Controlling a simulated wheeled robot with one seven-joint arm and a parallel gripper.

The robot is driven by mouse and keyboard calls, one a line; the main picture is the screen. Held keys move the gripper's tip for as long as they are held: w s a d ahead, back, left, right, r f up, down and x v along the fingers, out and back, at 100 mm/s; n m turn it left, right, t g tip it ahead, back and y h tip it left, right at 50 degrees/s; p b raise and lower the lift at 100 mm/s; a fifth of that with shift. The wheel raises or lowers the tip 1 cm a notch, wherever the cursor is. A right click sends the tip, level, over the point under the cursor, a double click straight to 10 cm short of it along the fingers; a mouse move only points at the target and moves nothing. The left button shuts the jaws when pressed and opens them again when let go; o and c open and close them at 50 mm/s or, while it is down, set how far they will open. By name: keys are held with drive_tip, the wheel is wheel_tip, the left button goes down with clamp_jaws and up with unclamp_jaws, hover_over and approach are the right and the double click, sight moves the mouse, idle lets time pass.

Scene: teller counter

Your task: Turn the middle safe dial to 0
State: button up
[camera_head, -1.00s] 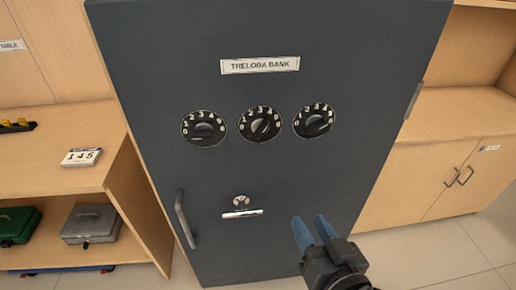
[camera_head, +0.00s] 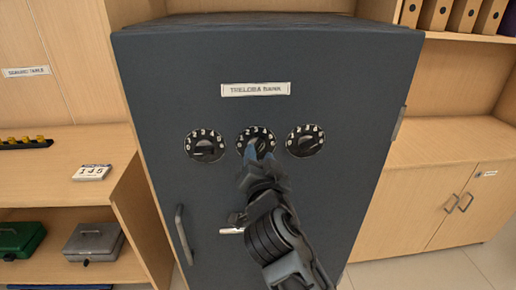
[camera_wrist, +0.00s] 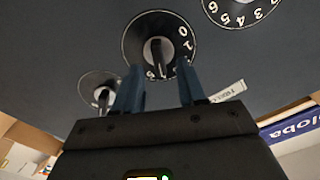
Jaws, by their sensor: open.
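The middle safe dial (camera_head: 256,133) is a round black dial with white numbers and a raised bar knob, on the dark grey safe door (camera_head: 330,200). In the wrist view it is the central dial (camera_wrist: 140,35), its bar knob (camera_wrist: 157,52) roughly upright in the picture. I cannot tell which number the knob points to. My gripper (camera_head: 260,156) is in front of this dial and hides its lower part in the head view. In the wrist view my gripper (camera_wrist: 160,78) is open, one blue finger on each side of the knob's line, with a gap to the knob.
A left dial (camera_head: 204,146) and a right dial (camera_head: 305,141) sit close on either side. A nameplate (camera_head: 255,89) is above. A door handle (camera_head: 183,235) is lower left.

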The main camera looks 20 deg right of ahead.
sight(259, 149)
drive_tip(key=shift+x, duration=1.65)
drive_tip(key=shift+d, duration=0.1)
clamp_jaws()
